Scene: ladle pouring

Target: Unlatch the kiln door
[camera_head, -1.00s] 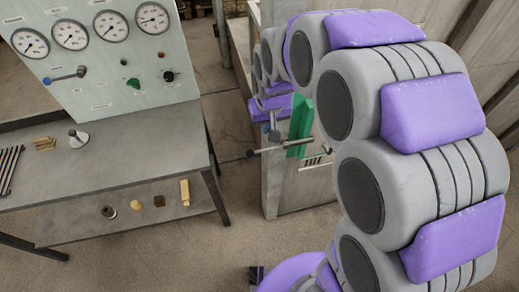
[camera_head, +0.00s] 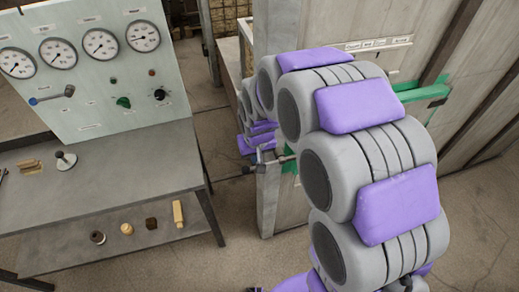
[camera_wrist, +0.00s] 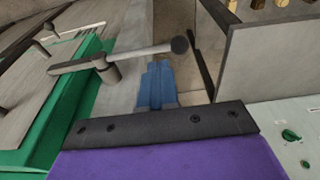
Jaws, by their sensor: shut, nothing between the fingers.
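The kiln door is the pale grey panel at the right, and a bare part of it shows in the head view (camera_head: 388,62). Its latch, a grey bar lever with a dark round end, shows left of my arm in the head view (camera_head: 268,164) and near the top middle in the wrist view (camera_wrist: 140,56). My gripper (camera_wrist: 158,82) has its blue fingers together with nothing between them. The fingertips lie close to the latch bar, near its round-ended half; I cannot tell whether they touch. In the head view my arm covers much of the door.
A green strip (camera_wrist: 62,115) runs along the door edge beside the latch. A workbench (camera_head: 110,165) with a gauge panel (camera_head: 95,60) stands at the left. Small items lie on its lower shelf. Concrete floor is open between the bench and the kiln.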

